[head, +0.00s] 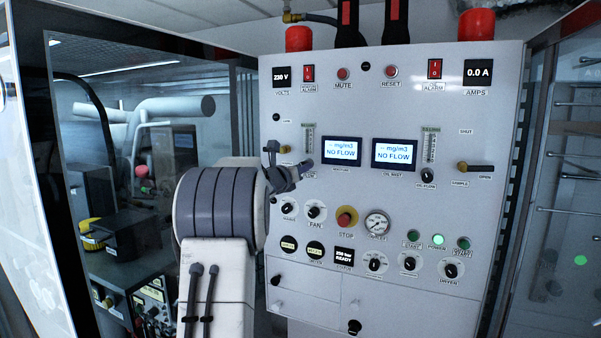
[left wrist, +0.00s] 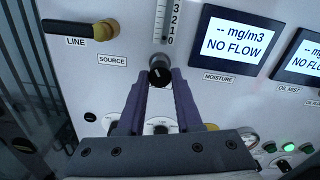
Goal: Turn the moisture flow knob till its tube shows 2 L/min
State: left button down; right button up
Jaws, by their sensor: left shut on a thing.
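My left gripper (head: 303,166) reaches the panel just under the moisture flow tube (head: 309,138). In the left wrist view my left gripper (left wrist: 160,73) is shut on the moisture flow knob (left wrist: 159,70), a round black knob with a pale pointer mark. One finger lies on each side of it. The moisture tube (left wrist: 161,20) stands right above the knob, with marks 3, 2, 1 and 0 in view; I cannot make out a float level. The moisture display (left wrist: 234,45) reads "-- mg/m3 NO FLOW". My right gripper is not in view.
The yellow and black LINE lever (left wrist: 80,29) sits left of the tube. The oil mist display (head: 394,153), oil flow knob (head: 427,174) and sample lever (head: 475,168) are further right. The red STOP button (head: 346,218) and gauge (head: 377,224) are lower down.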

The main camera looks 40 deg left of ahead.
pick_arm(q)
jog(key=shift+r+n, duration=0.1)
jog(key=shift+n, duration=5.4)
jog(key=c, duration=0.6)
grip_release()
